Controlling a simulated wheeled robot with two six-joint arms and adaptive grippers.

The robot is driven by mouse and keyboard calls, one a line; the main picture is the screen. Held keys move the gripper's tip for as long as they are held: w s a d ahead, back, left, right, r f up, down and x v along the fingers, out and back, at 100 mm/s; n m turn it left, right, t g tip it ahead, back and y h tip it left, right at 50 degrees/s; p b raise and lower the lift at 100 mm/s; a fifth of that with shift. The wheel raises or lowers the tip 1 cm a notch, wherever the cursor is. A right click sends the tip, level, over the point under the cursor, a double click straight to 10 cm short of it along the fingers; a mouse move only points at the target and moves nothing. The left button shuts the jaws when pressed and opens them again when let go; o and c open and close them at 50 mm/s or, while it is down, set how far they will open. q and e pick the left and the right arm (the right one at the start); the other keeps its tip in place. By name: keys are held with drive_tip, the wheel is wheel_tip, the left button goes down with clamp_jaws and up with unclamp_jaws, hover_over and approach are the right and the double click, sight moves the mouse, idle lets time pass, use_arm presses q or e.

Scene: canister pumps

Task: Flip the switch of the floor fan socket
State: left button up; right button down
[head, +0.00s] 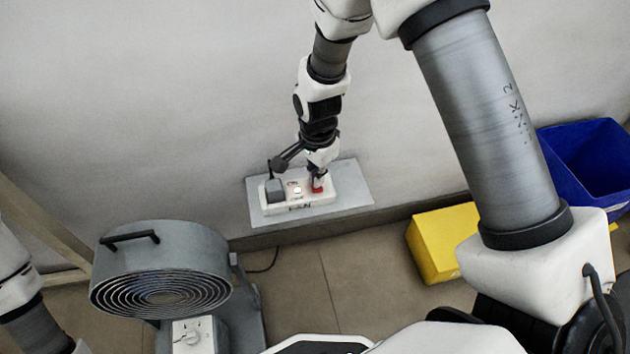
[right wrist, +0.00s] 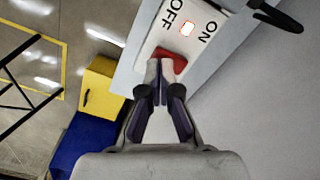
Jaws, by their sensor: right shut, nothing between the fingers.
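The white socket (head: 285,206) sits on a grey wall panel (head: 352,187), with a dark grey plug (head: 274,190) in its left end. A small indicator (head: 297,189) glows on its face. The red switch (head: 317,184) is at the right end. In the right wrist view the red switch (right wrist: 180,58) lies beside the OFF and ON lettering. My right gripper (right wrist: 167,70) is shut and empty, its fingertips at the switch and partly covering it. Whether they touch it I cannot tell. The floor fan (head: 165,262) stands at lower left. My left gripper is out of view.
A yellow box (head: 436,245) and a blue bin (head: 592,165) stand at the right. A wooden rail (head: 40,222) leans at the left. A cable (head: 265,266) lies on the floor near the fan. The floor below the socket is mostly clear.

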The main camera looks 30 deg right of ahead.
drive_tip(key=shift+f, duration=0.9)
idle(0.3)
wheel_tip(320, 180, up, 7)
drive_tip(key=p, duration=0.8)
drive_tip(key=shift+r, duration=0.1)
